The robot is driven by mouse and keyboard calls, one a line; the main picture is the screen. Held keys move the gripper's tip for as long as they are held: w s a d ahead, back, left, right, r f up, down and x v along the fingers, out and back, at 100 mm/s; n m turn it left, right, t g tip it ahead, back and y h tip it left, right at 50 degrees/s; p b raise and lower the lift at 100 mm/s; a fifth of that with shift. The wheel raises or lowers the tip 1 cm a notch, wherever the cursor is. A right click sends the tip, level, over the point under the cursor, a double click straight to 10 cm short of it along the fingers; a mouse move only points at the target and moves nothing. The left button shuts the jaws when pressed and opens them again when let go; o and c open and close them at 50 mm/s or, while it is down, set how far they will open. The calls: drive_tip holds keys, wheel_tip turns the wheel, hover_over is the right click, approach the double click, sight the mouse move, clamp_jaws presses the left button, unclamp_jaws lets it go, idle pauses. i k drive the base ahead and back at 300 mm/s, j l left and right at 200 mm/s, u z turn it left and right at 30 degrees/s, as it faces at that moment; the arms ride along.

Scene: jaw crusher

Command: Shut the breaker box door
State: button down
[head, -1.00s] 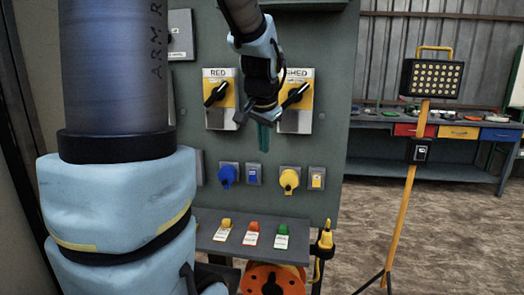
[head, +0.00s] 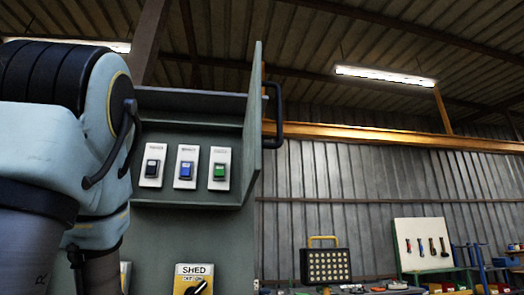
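The grey-green breaker box (head: 190,103) is mounted at the top of the panel. Its door (head: 252,125) stands open at the box's right side, seen nearly edge-on. A black bar handle (head: 278,115) is on the door's right-hand face. Inside the box are three switches on white plates: a black one (head: 152,167), a blue one (head: 186,169) and a green one (head: 220,171). My arm fills the left of the head view and hides the box's left part. My gripper is out of view.
Below the box, a yellow-and-white SHED switch (head: 192,280) shows at the bottom edge. A work lamp (head: 325,265) stands to the right, with a tool board (head: 422,245) farther back. The space right of the door's handle looks clear.

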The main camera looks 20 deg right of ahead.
sight(253, 145)
drive_tip(key=l+z, duration=0.5)
drive_tip(key=i+l+z, duration=0.15)
drive_tip(key=z, duration=0.35)
drive_tip(key=i+l+z, duration=0.2)
drive_tip(key=l+z, duration=0.25)
drive_tip(key=i+l+z, duration=0.15)
drive_tip(key=z, duration=0.35)
drive_tip(key=i+l+u, duration=0.1)
drive_tip(key=u, duration=0.25)
drive_tip(key=i+l+u, duration=0.15)
drive_tip(key=u, duration=0.15)
